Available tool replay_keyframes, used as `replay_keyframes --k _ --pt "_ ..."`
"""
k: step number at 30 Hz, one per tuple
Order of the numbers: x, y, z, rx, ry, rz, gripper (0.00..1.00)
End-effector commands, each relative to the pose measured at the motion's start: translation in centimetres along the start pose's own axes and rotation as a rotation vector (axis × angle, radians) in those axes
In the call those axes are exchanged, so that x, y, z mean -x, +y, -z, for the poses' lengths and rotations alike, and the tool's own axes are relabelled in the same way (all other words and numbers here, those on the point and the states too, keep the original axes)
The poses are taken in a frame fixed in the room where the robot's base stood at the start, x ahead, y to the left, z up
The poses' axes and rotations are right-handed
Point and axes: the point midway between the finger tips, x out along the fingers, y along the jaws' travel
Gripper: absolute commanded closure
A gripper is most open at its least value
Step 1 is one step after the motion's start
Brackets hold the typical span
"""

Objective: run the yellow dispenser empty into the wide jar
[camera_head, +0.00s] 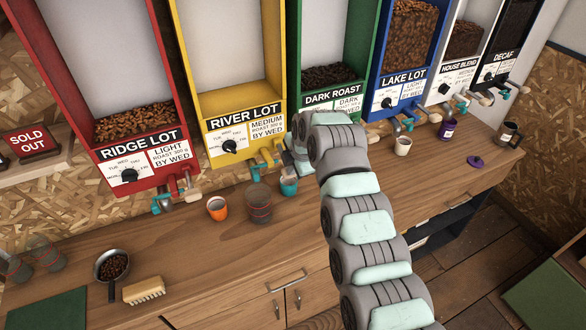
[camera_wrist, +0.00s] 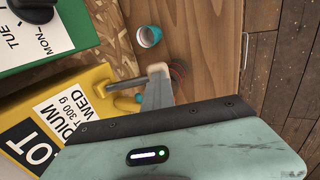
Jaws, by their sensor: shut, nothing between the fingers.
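The yellow dispenser (camera_head: 193,60), labelled RIVER LOT, stands on the back wall. No beans show in its window; its yellow bottom is bare. Its outlet and lever (camera_head: 265,160) are at the lower right; the yellow and teal parts also show in the wrist view (camera_wrist: 127,90). A clear wide jar (camera_head: 259,203) with reddish bands stands on the counter below that outlet; its contents are hard to make out. In the wrist view only a faint reddish ring shows. My gripper (camera_wrist: 158,85) is shut and empty beside the yellow outlet. A pale tip there may be the lever's end; contact cannot be told.
An orange cup (camera_head: 217,208) stands left of the jar and a teal cup (camera_head: 288,187) right of it. A pan of beans (camera_head: 112,266), a brush (camera_head: 144,290) and a green mat (camera_head: 48,311) are at front left. The red dispenser (camera_head: 100,60) adjoins the yellow one.

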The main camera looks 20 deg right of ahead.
Motion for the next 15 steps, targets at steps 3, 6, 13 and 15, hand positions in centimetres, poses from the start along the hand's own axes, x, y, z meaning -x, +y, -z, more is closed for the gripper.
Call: replay_keyframes --k 3,6,13,15 --pt "-0.5 -0.4 -0.1 -0.003 0.001 0.007 1.00" --pt "-0.5 -0.5 -0.1 -0.003 0.001 0.007 1.00" --pt "1.6 0.0 0.3 0.003 0.001 -0.001 1.00" --pt "2.7 0.3 0.6 0.007 0.002 -0.004 1.00"
